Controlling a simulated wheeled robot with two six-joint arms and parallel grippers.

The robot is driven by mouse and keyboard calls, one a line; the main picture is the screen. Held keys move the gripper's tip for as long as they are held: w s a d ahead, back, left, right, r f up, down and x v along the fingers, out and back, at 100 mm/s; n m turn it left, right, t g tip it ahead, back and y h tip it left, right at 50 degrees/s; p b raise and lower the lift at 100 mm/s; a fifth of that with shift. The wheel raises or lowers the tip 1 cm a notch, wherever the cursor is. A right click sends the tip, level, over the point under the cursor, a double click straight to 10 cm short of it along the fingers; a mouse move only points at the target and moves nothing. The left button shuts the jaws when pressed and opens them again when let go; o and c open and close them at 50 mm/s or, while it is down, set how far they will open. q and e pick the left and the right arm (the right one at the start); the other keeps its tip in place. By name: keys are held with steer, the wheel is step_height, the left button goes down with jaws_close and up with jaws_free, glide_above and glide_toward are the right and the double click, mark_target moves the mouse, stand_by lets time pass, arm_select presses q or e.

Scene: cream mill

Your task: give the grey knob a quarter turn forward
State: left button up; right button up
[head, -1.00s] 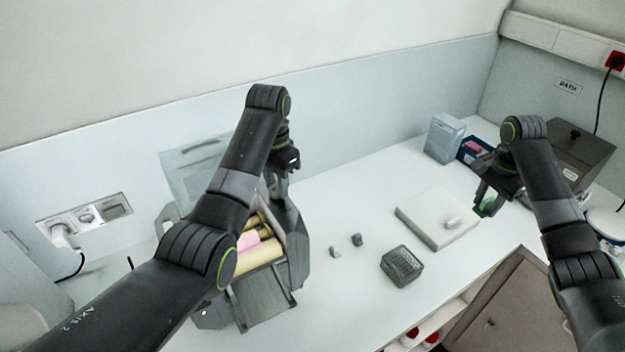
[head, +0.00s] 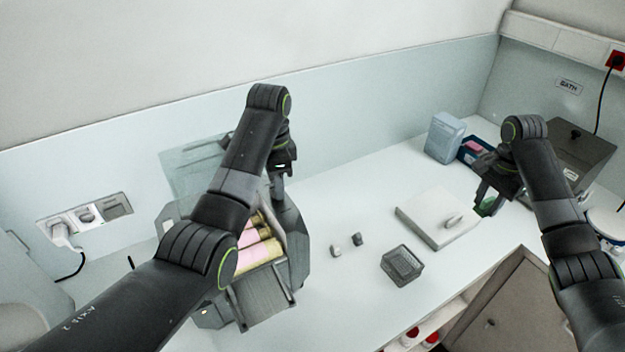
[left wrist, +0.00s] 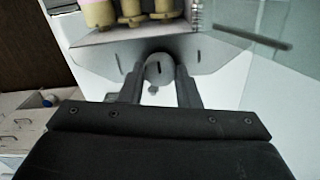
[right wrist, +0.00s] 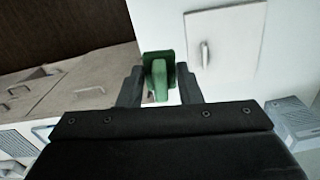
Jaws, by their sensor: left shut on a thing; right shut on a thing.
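The grey knob (left wrist: 159,70) is a round disc with a dark slot mark, on the side of the mill (head: 292,235). In the left wrist view it sits between the fingers of my left gripper (left wrist: 160,92), which is shut on it. In the head view the knob is hidden behind my left arm and gripper (head: 278,190). The mill's yellow and pink rollers (head: 258,252) show in its open top. My right gripper (right wrist: 160,90) is shut on a green thing (right wrist: 159,75); it also shows in the head view (head: 488,203).
A white slab with a handle (head: 437,217), a dark wire basket (head: 402,264) and two small grey pieces (head: 357,239) lie on the counter. A blue-grey box (head: 444,137) and a dark lidded bin (head: 575,150) stand at the back right. The counter's middle is mostly clear.

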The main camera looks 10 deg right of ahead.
arm_select(q)
steer(key=shift+w+r, duration=0.1)
steer(key=shift+r, duration=0.1)
steer(key=o, duration=0.6)
steer(key=shift+c, duration=0.2)
steer(key=o, duration=0.4)
steer(key=shift+a+f, duration=0.1)
